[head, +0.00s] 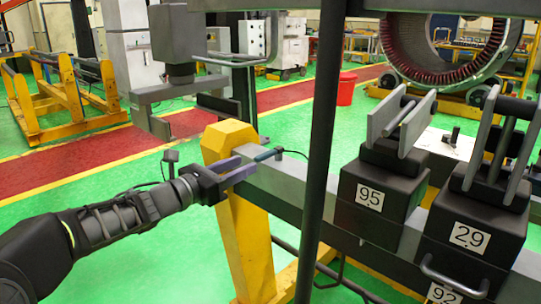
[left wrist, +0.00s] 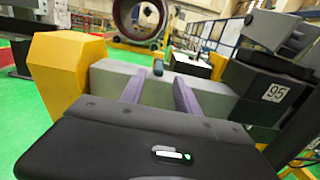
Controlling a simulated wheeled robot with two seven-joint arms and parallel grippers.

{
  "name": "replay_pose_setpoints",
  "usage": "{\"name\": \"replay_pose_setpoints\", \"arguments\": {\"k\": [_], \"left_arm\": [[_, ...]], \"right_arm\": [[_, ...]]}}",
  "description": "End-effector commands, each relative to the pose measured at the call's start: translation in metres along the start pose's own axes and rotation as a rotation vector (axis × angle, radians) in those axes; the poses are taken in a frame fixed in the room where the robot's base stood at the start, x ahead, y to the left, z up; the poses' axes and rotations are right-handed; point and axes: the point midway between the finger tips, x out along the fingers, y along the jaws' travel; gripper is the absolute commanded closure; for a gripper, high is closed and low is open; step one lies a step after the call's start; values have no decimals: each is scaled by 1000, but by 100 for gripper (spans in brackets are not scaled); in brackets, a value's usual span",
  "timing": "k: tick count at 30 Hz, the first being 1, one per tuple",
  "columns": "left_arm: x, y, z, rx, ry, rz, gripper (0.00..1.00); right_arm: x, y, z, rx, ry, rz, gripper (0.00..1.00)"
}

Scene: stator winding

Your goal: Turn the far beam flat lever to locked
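The flat lever has a dark teal grip (head: 268,154) and lies low on top of the grey beam (head: 290,185), near its yellow end post. In the left wrist view the lever's grip (left wrist: 158,67) shows end-on, just beyond and between the fingertips. My left gripper (head: 238,170) is at the beam's near end, short of the grip. Its two purple fingers are apart with nothing between them in the left wrist view (left wrist: 157,88). Contact between the fingers and the beam cannot be told. My right gripper is not in view.
Black weight blocks marked 95 (head: 378,205) and 29 (head: 470,245) stand at the right along the beam. A dark vertical post (head: 322,130) crosses the middle. The yellow end post (head: 245,245) is beside my gripper. A dark hanging fixture (head: 180,75) is behind. Green floor lies open at left.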

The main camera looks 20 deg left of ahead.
Motion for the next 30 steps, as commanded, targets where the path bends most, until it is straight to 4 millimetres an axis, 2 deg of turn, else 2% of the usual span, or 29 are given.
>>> {"name": "replay_pose_setpoints", "arguments": {"k": [11, 17, 24, 30], "left_arm": [[4, 0, -1, -3, 2, -1, 62], [26, -1, -1, -5, 3, -2, 62], [63, -1, -1, -5, 3, -1, 62], [78, 0, -1, -5, 2, 0, 62]], "right_arm": [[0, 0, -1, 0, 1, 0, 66], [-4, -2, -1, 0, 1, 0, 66], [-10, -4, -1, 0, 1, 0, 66], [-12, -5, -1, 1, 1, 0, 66]]}}
